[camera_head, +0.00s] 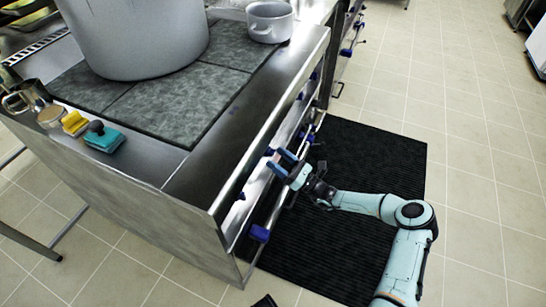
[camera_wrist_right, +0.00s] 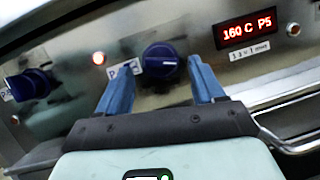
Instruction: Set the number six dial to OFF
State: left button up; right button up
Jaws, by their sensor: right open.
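My right gripper (camera_head: 279,162) is at the stove's front panel, with its two blue fingers toward the panel. In the right wrist view my right gripper (camera_wrist_right: 158,78) is open, and its fingers are on either side of a dark blue dial (camera_wrist_right: 160,60). The dial shows in the gap, with a pale mark on its face; I cannot tell whether the fingers touch it. A label beside it starts with P, but its number is partly hidden by the left finger. A second blue dial (camera_wrist_right: 30,84) is further left. My left gripper is not clearly seen.
A red display (camera_wrist_right: 249,28) reads 160 C P5. A large pot (camera_head: 138,40) and a small pot (camera_head: 269,22) stand on the stove. A black mat (camera_head: 370,160) lies on the floor.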

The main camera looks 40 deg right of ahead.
aim_at(269, 152)
pick_arm(q)
jog(key=shift+w+a+f, duration=0.2)
jog(key=shift+w+f, duration=0.1)
jog(key=shift+w, duration=0.1)
pick_arm(e)
jog(key=shift+x, duration=1.25)
jog(key=c, duration=1)
